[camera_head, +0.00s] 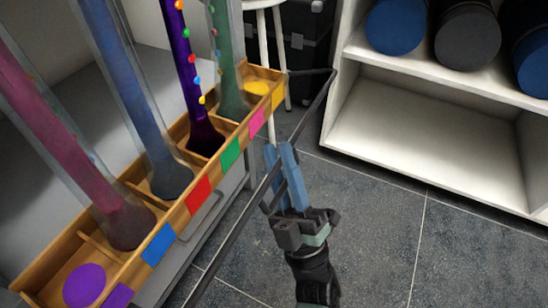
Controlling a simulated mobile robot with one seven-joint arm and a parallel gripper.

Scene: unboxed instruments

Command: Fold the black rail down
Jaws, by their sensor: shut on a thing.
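The black rail (237,227) is a thin dark bar in front of the wooden rack (68,233). It runs from the bottom edge of the picture up to a bend at the upper right, where it turns back toward the rack's far end. My gripper (280,154) is at the middle of the rail, with its blue fingers on the bar. It is shut on the rail. The fingers hide a short stretch of the bar. The rail's near end is out of view.
The rack holds several coloured tubes, pink, blue (135,95), purple (190,80) and green, above coloured labels. A white shelf (420,130) with blue and grey rolls stands at the right. A stool and a black case (300,50) are behind. The grey tiled floor (400,240) is clear.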

